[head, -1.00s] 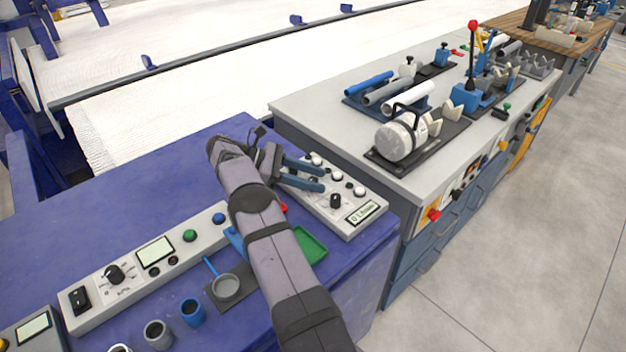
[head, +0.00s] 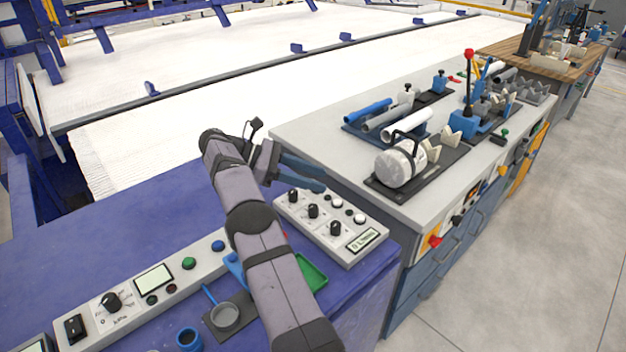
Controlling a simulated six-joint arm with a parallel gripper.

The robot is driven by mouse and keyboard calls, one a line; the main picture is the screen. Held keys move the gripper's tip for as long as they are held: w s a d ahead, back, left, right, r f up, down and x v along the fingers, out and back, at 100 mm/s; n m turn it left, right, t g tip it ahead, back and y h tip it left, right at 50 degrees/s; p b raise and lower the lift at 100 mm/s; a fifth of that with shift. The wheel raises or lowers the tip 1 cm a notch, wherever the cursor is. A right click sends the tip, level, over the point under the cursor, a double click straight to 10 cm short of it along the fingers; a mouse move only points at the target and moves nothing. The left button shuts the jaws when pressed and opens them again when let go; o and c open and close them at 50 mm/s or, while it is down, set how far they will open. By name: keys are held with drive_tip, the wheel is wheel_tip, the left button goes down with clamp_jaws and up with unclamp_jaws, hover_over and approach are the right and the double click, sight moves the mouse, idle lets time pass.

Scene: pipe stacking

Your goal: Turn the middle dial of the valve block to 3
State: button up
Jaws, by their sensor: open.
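The valve block is a pale sloped panel (head: 296,213) on the blue bench top. Three black dials run along it: one at the far end (head: 293,195), the middle dial (head: 313,211), and one at the near end (head: 336,228) beside a small display (head: 363,240). The middle dial's pointer setting and the display text are too small to read. My gripper (head: 322,181) is open and empty, its blue-grey fingers above the far end of the block, apart from the dials. All three dials are uncovered.
A green tray (head: 312,271) lies on the near side of the block, close to my arm. The grey workbench (head: 300,125) with pipes and clamps stands right behind the block.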

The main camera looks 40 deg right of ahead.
drive_tip(key=s+d+r+m+g+y+p, duration=0.1)
drive_tip(key=s+d+r+m+y+p, duration=0.1)
drive_tip(key=s+d+r+p, duration=0.4)
drive_tip(key=s+d+r+m+y+p, duration=0.1)
drive_tip(key=s+d+r+y+p, duration=0.2)
drive_tip(key=s+r+p, duration=0.65)
drive_tip(key=n+t+y+b, duration=0.1)
drive_tip(key=n+t+y, duration=0.3)
drive_tip(key=t, duration=0.6)
hover_over(313, 206)
drive_tip(key=shift+m+y, duration=0.5)
drive_tip(key=shift+m, duration=0.2)
drive_tip(key=f, duration=1.7)
drive_tip(key=shift+s+a, duration=0.15)
drive_tip(key=shift+a, duration=0.1)
drive_tip(key=shift+w+d, duration=0.2)
drive_tip(key=shift+w, duration=0.05)
drive_tip(key=shift+f+p, duration=1.2)
drive_tip(key=shift+f, duration=2.5)
